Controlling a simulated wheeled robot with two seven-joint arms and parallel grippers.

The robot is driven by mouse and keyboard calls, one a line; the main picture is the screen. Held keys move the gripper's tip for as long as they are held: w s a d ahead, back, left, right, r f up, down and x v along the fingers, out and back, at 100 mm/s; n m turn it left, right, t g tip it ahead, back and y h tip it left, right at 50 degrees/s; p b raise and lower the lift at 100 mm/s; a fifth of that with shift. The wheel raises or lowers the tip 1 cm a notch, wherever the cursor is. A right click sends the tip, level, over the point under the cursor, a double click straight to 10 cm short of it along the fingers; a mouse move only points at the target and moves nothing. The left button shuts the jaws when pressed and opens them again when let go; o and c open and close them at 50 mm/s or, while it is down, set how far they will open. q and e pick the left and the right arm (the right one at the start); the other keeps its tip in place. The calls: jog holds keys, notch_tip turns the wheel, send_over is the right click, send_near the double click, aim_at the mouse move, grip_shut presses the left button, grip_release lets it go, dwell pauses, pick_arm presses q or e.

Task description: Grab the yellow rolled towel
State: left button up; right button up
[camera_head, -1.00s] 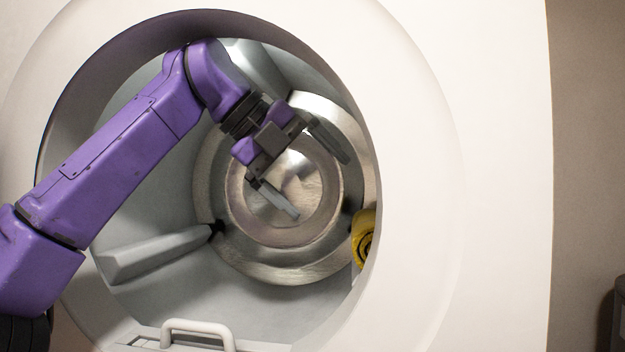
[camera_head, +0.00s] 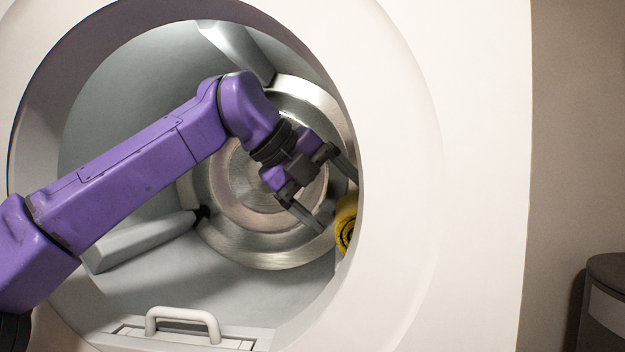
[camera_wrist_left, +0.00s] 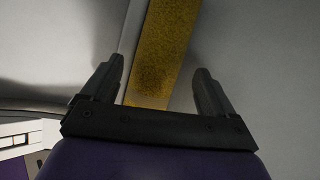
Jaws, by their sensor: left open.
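The yellow rolled towel (camera_head: 346,222) lies at the right side inside the washer drum, with its spiral end partly hidden by the rim of the round opening. My left gripper (camera_head: 335,200) is inside the drum, open and empty, with its fingers pointing right and down toward the towel. In the left wrist view the towel (camera_wrist_left: 165,55) is a long yellow strip running up between the two open fingers (camera_wrist_left: 155,75), ahead of them. I cannot tell whether the fingers touch it. My right gripper is in neither view.
The white washer front (camera_head: 455,180) surrounds the round opening, and its right rim (camera_head: 385,200) is close to the gripper. Grey drum paddles (camera_head: 140,240) stick out from the wall. A white handle (camera_head: 183,318) is at the bottom. A dark round bin (camera_head: 608,300) stands at the right.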

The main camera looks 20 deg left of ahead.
pick_arm(q)
jog(key=shift+x, duration=1.15)
jog(key=c, duration=0.9)
jog(key=shift+s+a, duration=0.5)
jog(key=shift+s, duration=0.1)
jog(key=shift+s+a, duration=0.15)
jog(key=shift+s, duration=0.4)
jog(key=o, duration=1.1)
jog(key=shift+w, duration=0.2)
jog(key=v, duration=0.7)
jog(key=shift+s+a+r+b, duration=0.15)
jog(key=shift+s+a+b, duration=0.1)
jog(key=shift+b, duration=0.1)
